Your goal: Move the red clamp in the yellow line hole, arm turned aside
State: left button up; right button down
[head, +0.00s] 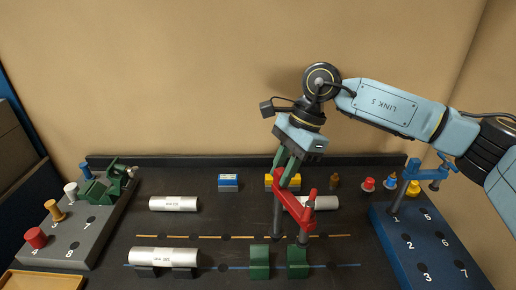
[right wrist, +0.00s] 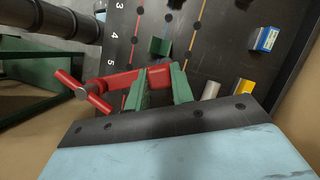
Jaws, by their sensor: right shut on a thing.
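The red clamp (head: 296,207) is held in my right gripper (head: 287,166), whose green fingers are shut on its red arm; in the right wrist view the clamp (right wrist: 120,82) shows between the fingers (right wrist: 162,88). Its grey post hangs down on the left, and a red screw with a dark foot hangs on the right. The post's lower end appears near the yellow line (head: 190,237); whether it is in a hole or above it I cannot tell. The clamp's arm slants toward the front right. My left gripper is not in view.
Green V-blocks (head: 260,262) stand close in front. White cylinders lie at the left (head: 174,204), front left (head: 165,256) and behind the clamp (head: 325,202). A blue rack (head: 440,262) with a blue clamp (head: 426,174) is at the right, a grey rack (head: 68,237) at the left.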

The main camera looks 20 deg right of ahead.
jog(key=w+a+r+m+t+h+p, duration=0.1)
jog(key=w+r+m+t+h+p, duration=0.2)
jog(key=m, duration=0.8)
jog(key=w+a+r+m+t+h+p, duration=0.1)
jog(key=w+a+m+t+h+p, duration=0.15)
jog(key=m+p, duration=0.6)
notch_tip(320, 180, down, 10)
jog(key=w+m+h+b, duration=0.1)
jog(key=m+b, duration=0.3)
jog(key=m, duration=0.4)
jog(key=shift+w+g+h, duration=0.25)
jog(key=shift+g+h, duration=0.1)
jog(key=shift+g, duration=0.1)
jog(key=shift+w+d+b, duration=0.1)
jog(key=shift+d+b, duration=0.05)
jog(key=shift+b, duration=0.15)
jog(key=shift+f, duration=0.15)
